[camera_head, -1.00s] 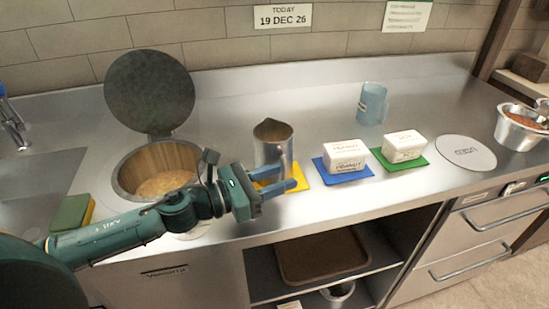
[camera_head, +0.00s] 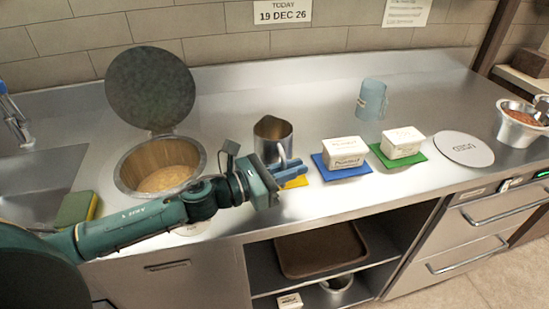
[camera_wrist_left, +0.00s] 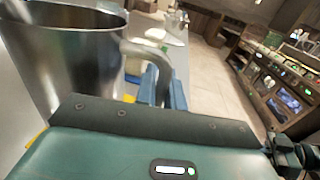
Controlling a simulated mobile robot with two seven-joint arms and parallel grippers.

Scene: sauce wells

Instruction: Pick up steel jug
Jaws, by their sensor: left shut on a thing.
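The steel jug (camera_head: 271,134) is upright at the middle of the counter, at the yellow mat (camera_head: 297,182). Its body fills the left of the left wrist view (camera_wrist_left: 72,55), and its handle (camera_wrist_left: 146,52) points toward my gripper. My left gripper (camera_head: 291,171) is shut on the jug's handle, with its blue fingers either side of it. The gripper and forearm hide the jug's lower part and some of the mat, so I cannot tell whether the jug's base touches the mat. My right gripper is not in view.
White tubs stand on a blue mat (camera_head: 326,174) and a green mat (camera_head: 377,155) to the right. A blue translucent jug (camera_head: 371,99) stands behind them.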

